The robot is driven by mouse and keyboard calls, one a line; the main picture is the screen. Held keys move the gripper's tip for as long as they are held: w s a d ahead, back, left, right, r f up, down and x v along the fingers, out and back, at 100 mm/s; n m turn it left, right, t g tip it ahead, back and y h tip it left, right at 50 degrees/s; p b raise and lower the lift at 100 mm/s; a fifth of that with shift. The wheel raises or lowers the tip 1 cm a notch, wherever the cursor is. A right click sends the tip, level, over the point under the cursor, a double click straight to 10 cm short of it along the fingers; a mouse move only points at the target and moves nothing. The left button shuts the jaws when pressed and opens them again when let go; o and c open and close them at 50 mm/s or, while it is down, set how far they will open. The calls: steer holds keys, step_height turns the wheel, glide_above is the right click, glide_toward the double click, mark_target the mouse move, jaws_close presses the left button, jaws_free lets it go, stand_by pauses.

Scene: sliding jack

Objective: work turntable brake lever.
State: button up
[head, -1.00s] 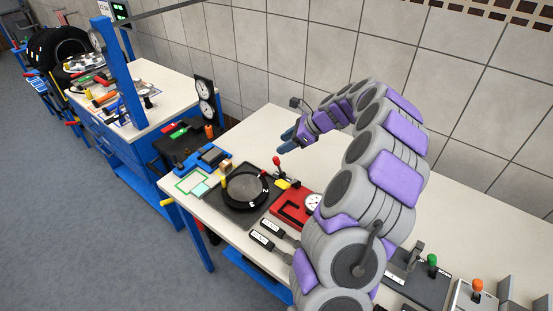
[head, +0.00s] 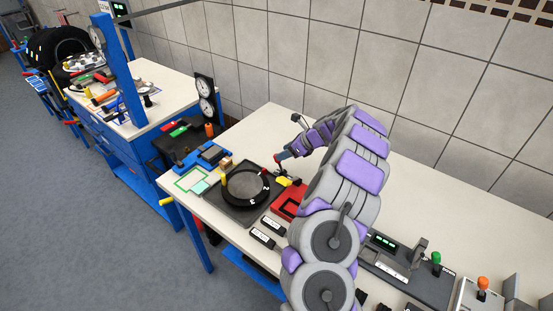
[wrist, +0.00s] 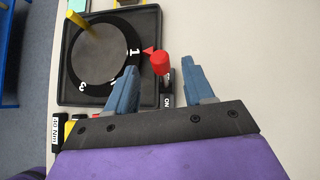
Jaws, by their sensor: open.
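The turntable (head: 247,187) is a dark round disc with a numbered black ring on a square black base on the bench. It also shows at the upper left of the wrist view (wrist: 97,57), with a yellow peg (wrist: 76,19) on it. The brake lever, with a red knob (wrist: 160,62), stands at the right edge of the base, beside a label reading ON. My gripper (wrist: 160,80) is open, its two blue fingers on either side of the lever, the knob just beyond the fingertips in the picture. In the head view my gripper (head: 282,155) is at the lever. Contact cannot be told.
A red block (head: 288,205) and a yellow part (head: 284,181) sit close to the turntable. Black labelled pieces (head: 266,236) lie in front. Green-knobbed and orange-knobbed devices (head: 482,284) stand at the right. The bench behind my arm is clear.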

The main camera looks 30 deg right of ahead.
mark_target(279, 164)
steer(key=b+x, duration=0.1)
steer(key=x, duration=0.4)
steer(key=shift+w+a+f, duration=0.1)
steer(key=shift+w+f, duration=0.05)
steer(key=shift+f, duration=0.15)
steer(key=shift+r, duration=0.1)
jaws_close()
